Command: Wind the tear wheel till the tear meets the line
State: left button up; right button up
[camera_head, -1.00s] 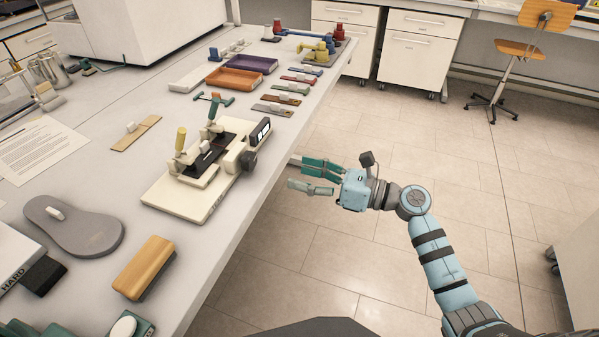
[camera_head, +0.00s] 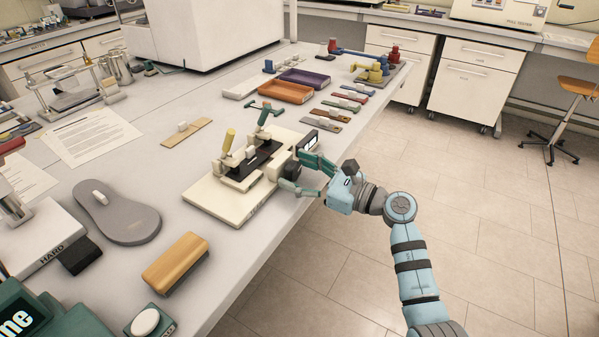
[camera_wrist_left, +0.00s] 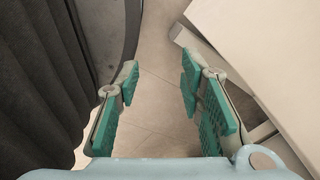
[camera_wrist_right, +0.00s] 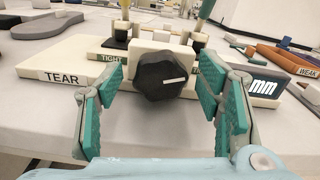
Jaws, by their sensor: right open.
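The cream tear tester (camera_head: 220,204) lies near the table's right edge, with a yellow lever (camera_head: 228,141), a teal T-handle (camera_head: 264,112) and a dark strip (camera_head: 246,164) between them. Its black tear wheel (camera_wrist_right: 160,76) faces my right wrist camera, its white mark pointing right and slightly up. My right gripper (camera_head: 297,174) is open, one finger on either side of the wheel; contact is not clear. The tear and its line are too small to make out. My left gripper (camera_wrist_left: 159,72) is open and empty, below the table edge.
A small display reading mm (camera_wrist_right: 265,86) stands right of the wheel. A wooden-topped block (camera_head: 176,262), a grey sole (camera_head: 118,217) and a brown strip (camera_head: 187,132) lie around the tester. An orange tray (camera_head: 285,92) and several coloured strips lie beyond.

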jog(key=shift+c, duration=0.5)
jog(key=c, duration=1.1)
jog(key=shift+o, duration=0.2)
jog(key=m+p, duration=0.4)
jog(key=shift+r, duration=0.35)
jog(key=shift+f+m+p, duration=0.1)
jog(key=shift+m+p, duration=0.25)
jog(key=shift+m, duration=0.25)
jog(key=shift+w+f, duration=0.1)
jog(key=shift+f, duration=0.1)
jog(key=o, duration=1.2)
jog(key=shift+c, duration=0.2)
jog(key=shift+d, duration=0.15)
